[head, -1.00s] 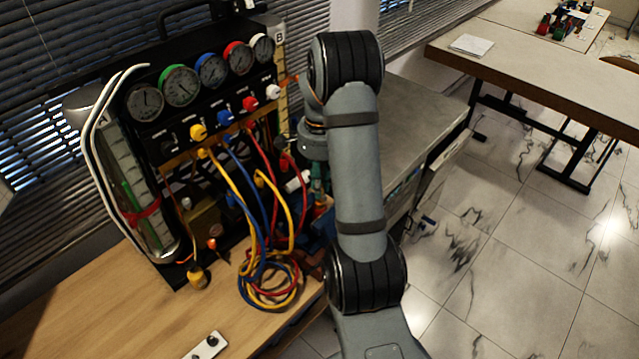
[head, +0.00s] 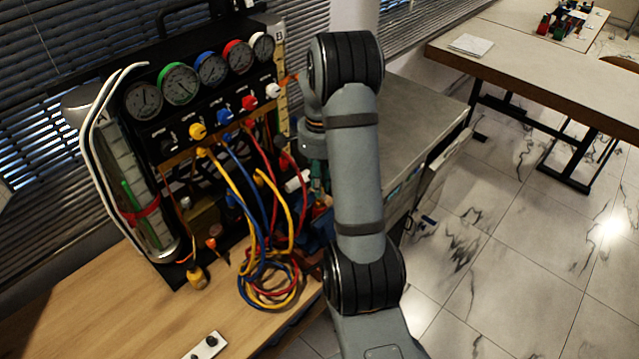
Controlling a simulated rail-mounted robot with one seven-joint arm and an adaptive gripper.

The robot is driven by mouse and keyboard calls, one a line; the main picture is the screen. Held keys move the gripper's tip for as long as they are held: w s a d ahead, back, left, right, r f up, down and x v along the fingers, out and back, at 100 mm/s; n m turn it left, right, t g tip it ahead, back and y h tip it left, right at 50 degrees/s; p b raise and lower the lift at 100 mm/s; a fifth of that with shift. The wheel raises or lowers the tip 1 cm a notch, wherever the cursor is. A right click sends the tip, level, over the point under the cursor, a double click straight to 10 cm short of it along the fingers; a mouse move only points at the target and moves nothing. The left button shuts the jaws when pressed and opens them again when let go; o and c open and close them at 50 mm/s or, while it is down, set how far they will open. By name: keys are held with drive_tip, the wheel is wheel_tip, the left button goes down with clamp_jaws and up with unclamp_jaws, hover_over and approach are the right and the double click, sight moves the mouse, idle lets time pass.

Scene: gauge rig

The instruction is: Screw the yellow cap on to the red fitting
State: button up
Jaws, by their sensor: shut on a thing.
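Several coloured knobs sit on the black gauge panel (head: 150,113): a yellow one (head: 197,131), a blue one (head: 225,117), a red one (head: 249,103) and a white one (head: 273,90). A small yellow piece (head: 197,278) is at the panel's foot, on the wooden bench. I cannot tell which yellow part is the cap or which red part is the fitting. My arm's wrist (head: 313,140) is right of the panel, near the hoses. My gripper's fingers cannot be made out behind my arm and among the dark parts there, nor can anything they hold.
Yellow, blue and red hoses (head: 268,290) hang from the panel and coil on the wooden bench (head: 110,320). A white plate with black knobs (head: 207,345) lies at the bench front. A grey-topped cabinet (head: 425,115) stands right of my arm.

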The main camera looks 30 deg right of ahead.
drive_tip(key=shift+f, duration=0.15)
drive_tip(key=shift+f+b, duration=1.05)
drive_tip(key=shift+b, duration=0.1)
drive_tip(key=shift+f, duration=0.15)
idle(1.1)
idle(0.4)
drive_tip(key=shift+f+m+b, duration=0.15)
drive_tip(key=shift+m+b, duration=1.35)
drive_tip(key=shift+m, duration=1.2)
